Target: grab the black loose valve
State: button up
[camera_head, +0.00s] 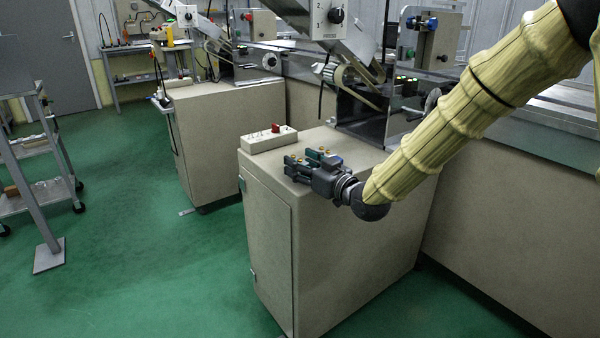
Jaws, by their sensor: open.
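My gripper (300,160) is open, its two fingers pointing left over the top of the nearer beige cabinet (330,235). I see nothing between the fingers. I cannot pick out a black loose valve with certainty. A dark round knob (271,62) sits on the machine above and left of my gripper, apart from it. A dark handwheel (433,100) is partly visible behind my arm. Part of the cabinet top is hidden by my gripper and arm.
A white control box (268,140) with a red switch (276,128) stands on the cabinet top just behind my gripper. A dark open chute (362,118) stands behind my wrist. A metal cart (30,165) is at the left. The green floor (150,250) between is clear.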

jog(key=shift+w+a, duration=0.25)
jog(key=shift+w, duration=0.1)
grip_shut()
jog(key=shift+r, duration=0.1)
